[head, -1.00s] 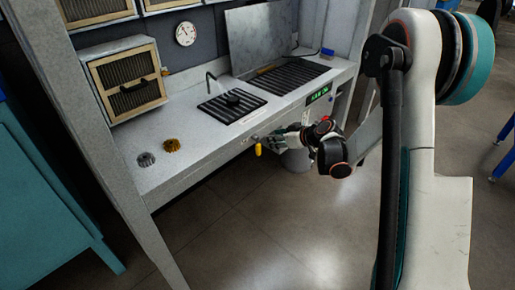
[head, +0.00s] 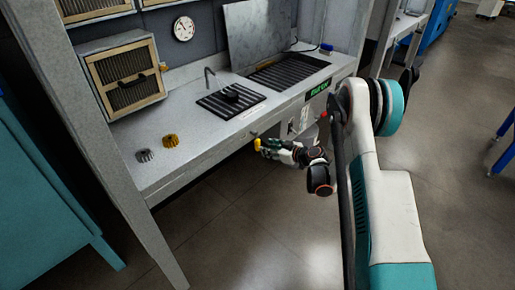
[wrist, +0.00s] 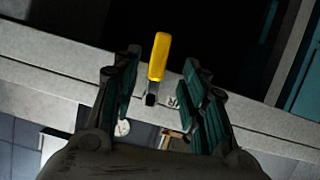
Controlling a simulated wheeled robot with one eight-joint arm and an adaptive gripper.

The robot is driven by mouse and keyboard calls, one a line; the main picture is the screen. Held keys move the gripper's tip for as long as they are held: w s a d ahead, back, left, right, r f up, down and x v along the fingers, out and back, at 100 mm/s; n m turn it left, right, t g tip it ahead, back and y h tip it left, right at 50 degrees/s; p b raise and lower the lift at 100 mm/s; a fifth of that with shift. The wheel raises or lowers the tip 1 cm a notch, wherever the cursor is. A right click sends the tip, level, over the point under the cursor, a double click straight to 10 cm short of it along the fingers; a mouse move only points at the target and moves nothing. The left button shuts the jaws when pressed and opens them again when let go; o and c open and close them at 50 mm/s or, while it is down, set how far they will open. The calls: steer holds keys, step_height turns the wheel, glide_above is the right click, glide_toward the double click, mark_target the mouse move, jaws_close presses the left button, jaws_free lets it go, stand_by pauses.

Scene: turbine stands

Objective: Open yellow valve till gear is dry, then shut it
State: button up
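The yellow valve handle (head: 257,144) is at the bench's front edge, below the top. In the wrist view the yellow handle (wrist: 159,56) stands between my two fingers, with a gap on each side. My gripper (head: 267,147) is open around the handle; its fingers (wrist: 162,75) do not appear to touch it. A dark round part, perhaps the gear (head: 232,95), sits on a black slatted tray (head: 215,104) under a bent spout (head: 209,77). I cannot tell whether it is wet.
A grey gear (head: 143,155) and a gold gear (head: 171,140) lie on the bench (head: 195,152) at left. A green display (head: 318,89) is on the front edge; its text is unreadable. A teal cabinet (head: 45,190) stands at left. The floor in front is clear.

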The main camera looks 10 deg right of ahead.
mark_target(257, 145)
steer(key=b+x, duration=0.2)
steer(key=x, duration=0.6)
steer(key=shift+w+a+f, duration=0.1)
steer(key=shift+w+a, duration=0.05)
steer(key=shift+w, duration=0.05)
jaws_close()
